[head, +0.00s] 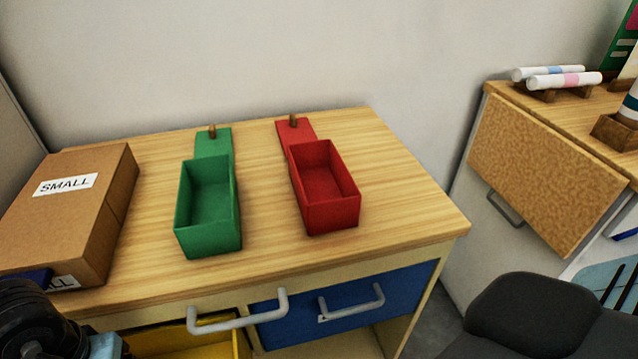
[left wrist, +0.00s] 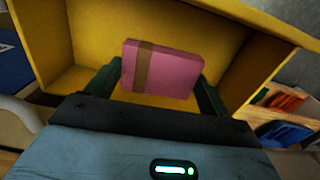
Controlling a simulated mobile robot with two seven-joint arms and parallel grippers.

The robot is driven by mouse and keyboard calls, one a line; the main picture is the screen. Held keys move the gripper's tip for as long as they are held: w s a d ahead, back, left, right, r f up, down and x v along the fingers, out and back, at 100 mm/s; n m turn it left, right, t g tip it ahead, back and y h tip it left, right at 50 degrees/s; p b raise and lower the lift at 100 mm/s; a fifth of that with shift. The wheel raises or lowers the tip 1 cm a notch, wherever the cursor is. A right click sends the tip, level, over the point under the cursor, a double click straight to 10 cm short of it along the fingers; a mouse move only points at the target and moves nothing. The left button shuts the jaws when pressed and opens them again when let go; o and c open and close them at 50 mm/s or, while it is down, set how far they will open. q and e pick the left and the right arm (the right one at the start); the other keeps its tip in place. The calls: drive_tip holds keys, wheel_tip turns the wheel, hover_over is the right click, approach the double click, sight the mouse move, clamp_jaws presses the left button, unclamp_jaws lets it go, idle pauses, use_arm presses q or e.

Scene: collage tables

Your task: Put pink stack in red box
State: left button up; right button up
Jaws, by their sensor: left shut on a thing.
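The pink stack (left wrist: 178,73), a pink block with a brown band, is between the fingers of my left gripper (left wrist: 160,80) in the left wrist view. The gripper is shut on it, over or inside the yellow drawer (left wrist: 90,30). The red box (head: 325,190) stands open and empty on the wooden table in the head view, with its lid laid back behind it. The head view shows part of my left arm at the lower left, but not the gripper's fingers or the pink stack. My right gripper is in neither view.
A green box (head: 208,205), open and empty, stands left of the red box. A cardboard box (head: 75,205) marked SMALL sits at the table's left. The yellow drawer (head: 185,340) is open below the tabletop, beside a blue drawer (head: 350,300). The table's right side is clear.

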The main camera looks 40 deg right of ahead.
use_arm(q)
drive_tip(key=s+a+r+n, duration=0.1)
drive_tip(key=a+r+n, duration=0.2)
drive_tip(key=a+r, duration=0.5)
drive_tip(key=shift+n, duration=0.3)
drive_tip(key=shift+s+d, duration=0.1)
drive_tip(key=shift+d, duration=0.05)
